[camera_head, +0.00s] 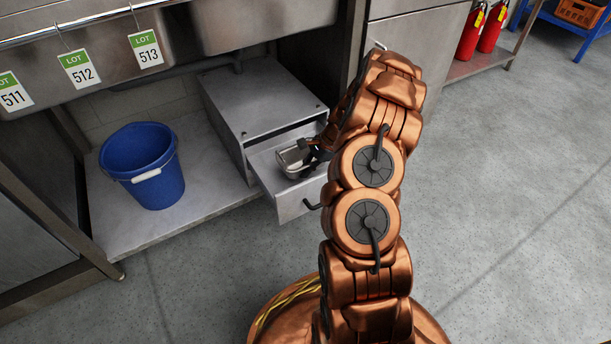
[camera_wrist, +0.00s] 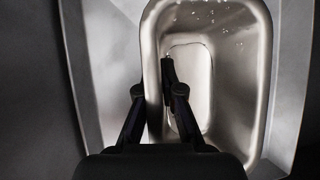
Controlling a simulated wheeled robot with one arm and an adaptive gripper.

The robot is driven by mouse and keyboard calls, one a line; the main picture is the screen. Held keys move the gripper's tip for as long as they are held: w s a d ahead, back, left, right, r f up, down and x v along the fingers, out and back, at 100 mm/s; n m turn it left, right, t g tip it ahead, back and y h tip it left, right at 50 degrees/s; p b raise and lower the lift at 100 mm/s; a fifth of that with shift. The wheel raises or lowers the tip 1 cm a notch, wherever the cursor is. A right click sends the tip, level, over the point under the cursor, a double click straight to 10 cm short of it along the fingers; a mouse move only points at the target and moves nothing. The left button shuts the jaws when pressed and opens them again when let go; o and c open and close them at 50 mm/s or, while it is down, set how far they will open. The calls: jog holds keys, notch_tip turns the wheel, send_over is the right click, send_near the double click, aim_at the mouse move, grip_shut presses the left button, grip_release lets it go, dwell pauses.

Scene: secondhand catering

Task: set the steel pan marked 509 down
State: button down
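A small steel pan (camera_head: 291,158), rectangular with rounded corners, is at the open grey drawer (camera_head: 285,203) under the counter. In the wrist view the pan (camera_wrist: 258,75) fills the middle, open side toward the camera. My gripper (camera_head: 312,152) is at the pan's right side in the head view. In the wrist view my gripper (camera_wrist: 153,88) straddles one pan wall, one finger outside and one inside, and looks shut on it. I cannot tell whether the pan's underside touches the drawer floor. No 509 mark is readable.
The drawer belongs to a grey steel cabinet (camera_head: 262,98) on a low shelf (camera_head: 205,207). A blue bucket (camera_head: 150,170) stands to its left. Tags 511, 512 and 513 hang from the counter edge above. Red extinguishers (camera_head: 471,32) stand at upper right. The floor at right is clear.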

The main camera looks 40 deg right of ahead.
jog(key=shift+f, duration=0.7)
jog(key=shift+f, duration=0.1)
jog(key=c, duration=1.3)
grip_release()
